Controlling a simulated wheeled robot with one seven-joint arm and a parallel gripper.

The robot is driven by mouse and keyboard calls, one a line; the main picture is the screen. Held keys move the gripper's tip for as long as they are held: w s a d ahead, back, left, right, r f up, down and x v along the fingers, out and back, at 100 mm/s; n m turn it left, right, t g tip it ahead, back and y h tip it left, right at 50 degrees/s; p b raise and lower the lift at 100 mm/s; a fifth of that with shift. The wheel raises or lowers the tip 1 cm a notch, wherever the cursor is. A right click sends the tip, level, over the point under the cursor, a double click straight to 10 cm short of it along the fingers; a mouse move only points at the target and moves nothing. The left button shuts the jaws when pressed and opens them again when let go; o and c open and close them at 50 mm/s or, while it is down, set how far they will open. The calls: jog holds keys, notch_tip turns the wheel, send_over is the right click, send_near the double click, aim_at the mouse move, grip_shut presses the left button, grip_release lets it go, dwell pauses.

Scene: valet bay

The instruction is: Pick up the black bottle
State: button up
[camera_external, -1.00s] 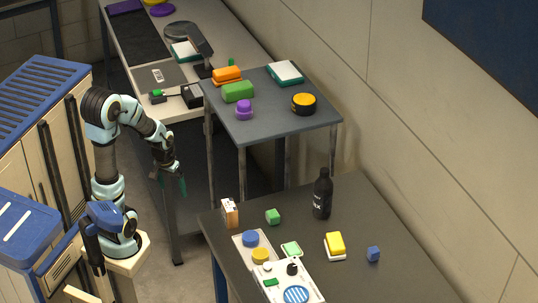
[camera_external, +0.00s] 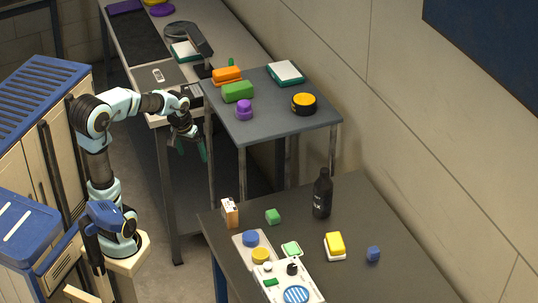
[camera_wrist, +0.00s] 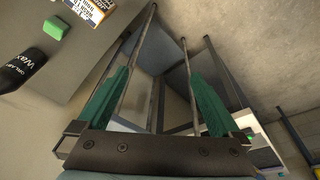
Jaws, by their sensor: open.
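The black bottle (camera_external: 322,196) stands upright on the dark front table, near its back edge, with pale lettering on its side. It also shows at the left edge of the wrist view (camera_wrist: 22,70), partly cut off. My gripper (camera_external: 191,155) is open and empty, its green fingers pointing down, left of the front table and well away from the bottle. In the wrist view the gripper's two green fingers (camera_wrist: 158,98) are spread apart with nothing between them.
On the front table (camera_external: 390,215), a small carton (camera_external: 229,212) and a green block (camera_external: 273,216) stand left of the bottle. A yellow-and-white sponge (camera_external: 335,246) and a blue cube (camera_external: 373,254) lie in front. A grey side table (camera_external: 270,128) with several items stands behind.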

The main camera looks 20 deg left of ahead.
jog(key=w+d+f+n+t+h, duration=0.1)
jog(key=d+f+n+h, duration=0.4)
jog(key=d, duration=1.1)
jog(key=w+d+f+t+h, duration=0.1)
jog(key=d+f+h, duration=0.2)
jog(key=d+f, duration=0.85)
jog(key=s+d+r+n+t+h+p, duration=0.25)
jog(key=d+r+n+t+h, duration=0.2)
jog(key=d+r+n, duration=0.7)
notch_tip(320, 180, up, 8)
jog(key=w+a+n+t+y, duration=0.3)
jog(key=n+t, duration=0.3)
jog(key=n, duration=0.7)
send_near(323, 196)
jog(key=shift+w+a+f+n+b, duration=0.15)
jog(key=shift+w+a+f+n, duration=0.1)
jog(key=shift+w+f, duration=0.3)
jog(key=shift+w+a+f+n+b, duration=0.15)
jog(key=shift+w+a+f, duration=0.15)
jog(key=shift+w+f, duration=0.25)
jog(key=shift+w+d, duration=0.15)
jog(key=shift+w, duration=0.2)
jog(key=x, duration=1)
jog(key=shift+w+f, duration=0.1)
jog(key=shift+f, duration=0.1)
